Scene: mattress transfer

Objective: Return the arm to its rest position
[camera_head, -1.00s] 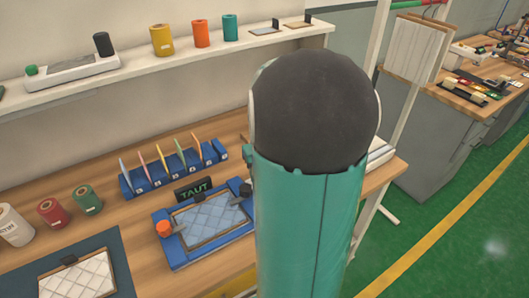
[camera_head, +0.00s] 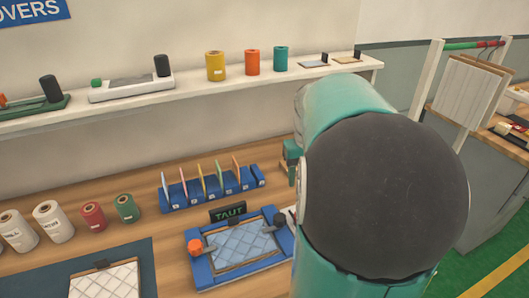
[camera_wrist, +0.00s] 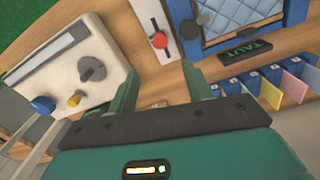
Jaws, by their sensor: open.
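My arm, teal with a large dark round joint, fills the right middle of the head view and hides part of the bench. My gripper (camera_wrist: 162,88) shows in the wrist view with its two fingers apart and nothing between them. It is above the wooden bench, close to a white device with knobs (camera_wrist: 80,72) and a small red-button switch (camera_wrist: 158,35). In the head view most of the hand is hidden behind the arm.
A blue frame (camera_head: 205,272) holding a quilted pad sits on the bench (camera_head: 175,235), beside a TAUT sign (camera_head: 228,212) and a blue card rack (camera_head: 212,194). Several spools (camera_head: 93,215) stand left. A white shelf (camera_head: 195,92) runs behind; green floor (camera_head: 480,262) lies at right.

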